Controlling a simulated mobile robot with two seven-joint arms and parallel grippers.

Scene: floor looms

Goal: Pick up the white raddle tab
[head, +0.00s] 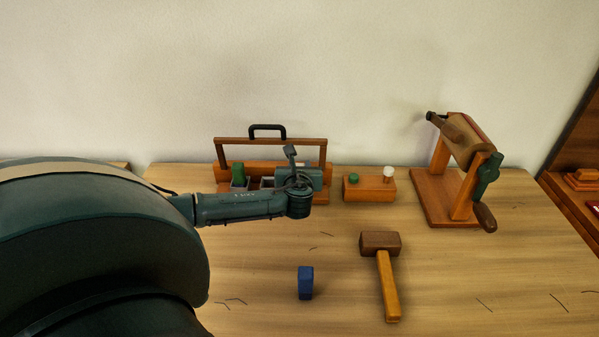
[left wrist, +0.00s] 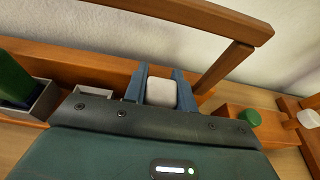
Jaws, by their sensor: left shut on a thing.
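The white raddle tab (left wrist: 162,92) is a pale, rounded block between the two blue-grey fingers of my left gripper (left wrist: 159,82) in the left wrist view. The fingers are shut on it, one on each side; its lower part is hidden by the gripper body. In the head view my left arm reaches in from the left to the wooden rack (head: 232,142), and the tab is hidden there behind my wrist. I cannot tell whether the tab is clear of the rack. My right gripper is not in view.
The rack has a crossbar, a dark handle and a green block (head: 238,173). A small wooden block (head: 369,190) with green and white knobs stands right of it.

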